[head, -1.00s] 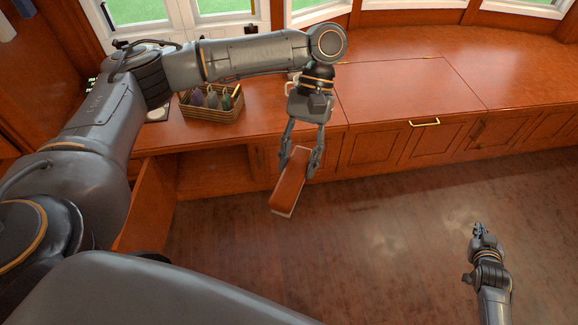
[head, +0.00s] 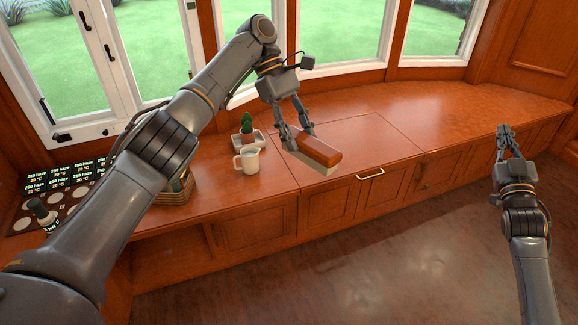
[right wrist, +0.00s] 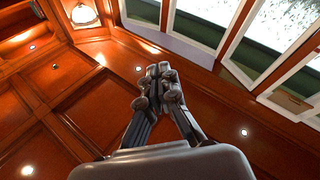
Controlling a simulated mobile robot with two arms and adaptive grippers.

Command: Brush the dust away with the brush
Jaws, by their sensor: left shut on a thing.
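The brush (head: 318,151) has a red-brown wooden back and a pale bristle side facing down. My left gripper (head: 294,137) is shut on it near its left end and holds it over the front part of the wooden window bench (head: 455,124). I cannot tell whether the bristles touch the wood. I cannot make out any dust on the bench. My right gripper (head: 503,132) is raised on the right, away from the brush. In the right wrist view its fingertips (right wrist: 160,75) are together with nothing between them.
A white mug (head: 246,160) and a small potted plant (head: 248,128) stand left of the brush. A basket (head: 174,190) and a dark panel with lit displays (head: 65,180) are further left. A brass handle (head: 370,173) is on the bench front. The bench's right side is clear.

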